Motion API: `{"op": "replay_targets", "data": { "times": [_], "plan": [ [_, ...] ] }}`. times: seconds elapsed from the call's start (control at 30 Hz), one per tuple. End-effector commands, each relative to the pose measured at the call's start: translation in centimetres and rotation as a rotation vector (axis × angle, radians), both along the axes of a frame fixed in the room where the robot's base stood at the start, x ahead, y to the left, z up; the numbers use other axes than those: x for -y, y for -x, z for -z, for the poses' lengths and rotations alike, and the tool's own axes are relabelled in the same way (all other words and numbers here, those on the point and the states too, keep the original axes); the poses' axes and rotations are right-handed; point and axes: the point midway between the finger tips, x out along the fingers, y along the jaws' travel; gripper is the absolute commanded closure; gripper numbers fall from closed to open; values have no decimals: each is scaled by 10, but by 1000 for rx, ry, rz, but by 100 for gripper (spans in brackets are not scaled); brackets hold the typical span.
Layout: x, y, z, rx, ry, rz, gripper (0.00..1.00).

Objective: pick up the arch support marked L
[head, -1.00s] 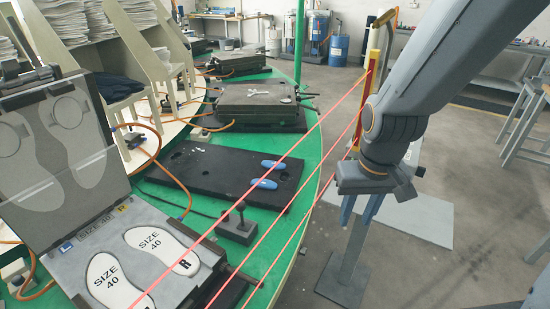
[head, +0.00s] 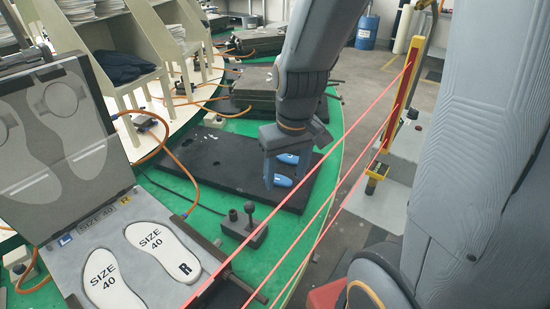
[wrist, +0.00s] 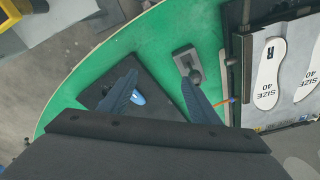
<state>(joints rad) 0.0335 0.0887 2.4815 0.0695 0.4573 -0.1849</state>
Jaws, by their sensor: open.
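Two blue arch supports lie on a black board (head: 195,167) on the green table. The farther one (head: 289,158) and the nearer one (head: 283,181) show between the fingers of my gripper (head: 285,178) in the head view. No letter is readable on either, so I cannot tell which is marked L. In the wrist view my gripper (wrist: 158,78) is open and empty, and one blue support (wrist: 138,97) shows beside the left finger. The other is not clearly visible there. My gripper is above the board; its exact height is unclear.
An open mould (head: 120,215) with two white SIZE 40 insoles stands at the front left. A dark block with a ball-topped post (head: 245,230) is in front of the board. Red beams run from a yellow post (head: 405,80) along the table's right side.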

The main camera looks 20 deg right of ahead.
Motion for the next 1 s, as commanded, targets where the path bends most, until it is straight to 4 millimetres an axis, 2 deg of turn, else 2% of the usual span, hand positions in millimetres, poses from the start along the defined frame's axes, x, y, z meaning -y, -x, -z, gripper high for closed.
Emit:
{"op": "replay_targets", "data": {
  "times": [0.03, 0.3, 0.5, 0.6, 0.73, 0.83, 1.0],
  "plan": [
    [9, -18, 9, -2, -9, -28, 43],
    [68, -127, 51, 45, -84, -330, 43],
    [119, -195, 85, 146, -118, -557, 43],
    [139, -217, 97, 195, -121, -642, 43],
    [156, -234, 106, 240, -117, -713, 43],
    [161, -240, 110, 254, -115, -741, 43],
    [156, -245, 124, 257, -115, -749, 43]
  ]
}}
